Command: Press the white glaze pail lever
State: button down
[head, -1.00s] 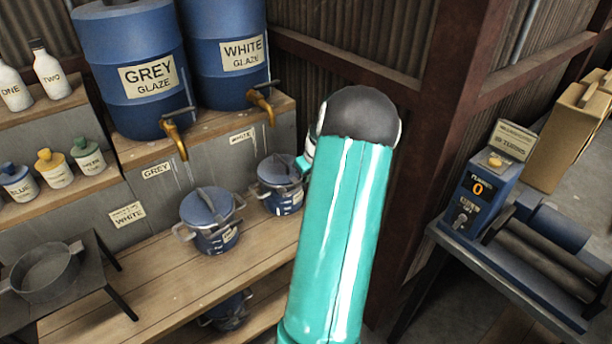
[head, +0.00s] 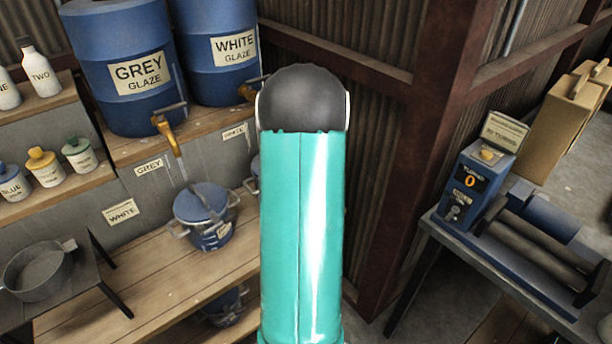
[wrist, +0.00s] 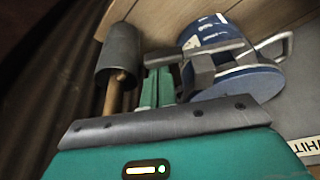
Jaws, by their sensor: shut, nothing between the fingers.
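The white glaze pail is a blue pail with a grey-blue lid and a dark lever across it. In the head view my arm hides nearly all of it; only a sliver (head: 254,168) shows below the white glaze barrel (head: 222,52). In the wrist view the pail (wrist: 210,30) appears upper right, with its lever (wrist: 218,60) over the lid. My gripper (wrist: 157,78) is shut and empty, close beside the lid and lever in the picture. I cannot tell whether it touches them. The head view hides my gripper.
The grey glaze pail (head: 203,212) stands left on the wooden bench (head: 150,290) under a brass tap (head: 168,132). A grey cylinder on a wooden handle (wrist: 118,60) is left of my gripper. A rusty post (head: 430,130) stands right of my arm.

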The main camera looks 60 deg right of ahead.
jog(key=a+m, duration=0.1)
jog(key=m, duration=0.1)
jog(key=s+a+m+g, duration=0.1)
jog(key=a+m, duration=0.1)
jog(key=a+m+g, duration=0.1)
jog(key=a+m, duration=0.1)
jog(key=m, duration=0.1)
jog(key=shift+s+h, duration=0.3)
jog(key=shift+s, duration=0.05)
jog(key=shift+s+a, duration=0.1)
jog(key=shift+a, duration=0.05)
jog(key=shift+s+a, duration=0.25)
jog(key=shift+s, duration=0.35)
jog(key=shift+r, duration=0.1)
